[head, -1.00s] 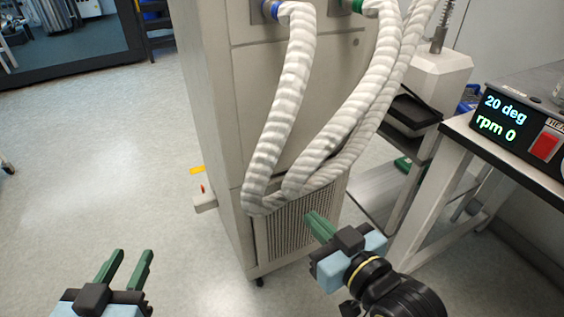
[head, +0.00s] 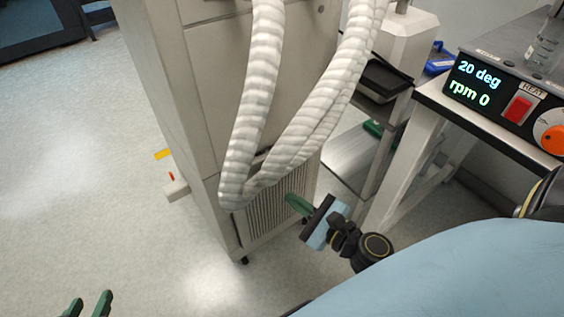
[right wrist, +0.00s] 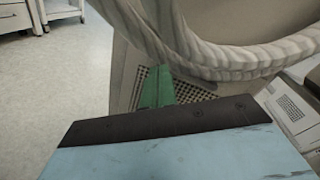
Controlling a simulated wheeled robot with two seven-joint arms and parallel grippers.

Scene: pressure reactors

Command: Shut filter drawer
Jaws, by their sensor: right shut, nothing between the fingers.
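The filter drawer appears to be the slatted grille panel (head: 266,218) low on the front of the pale cabinet (head: 205,130). Hoses cover its upper part, and I cannot tell whether it stands out from the cabinet. My right gripper (head: 291,200) is shut and empty, with its green fingers in front of the grille's right part. In the right wrist view its fingers (right wrist: 157,86) overlap the perforated grille (right wrist: 192,93); I cannot tell whether they touch. My left gripper (head: 88,304) is open and empty at the bottom left, far from the cabinet.
Thick white ribbed hoses (head: 262,85) hang in front of the cabinet and loop low over the grille. A metal bench with a heater controller (head: 500,100) stands to the right. A small ledge with a red part (head: 176,188) sticks out at the cabinet's left. The left floor is clear.

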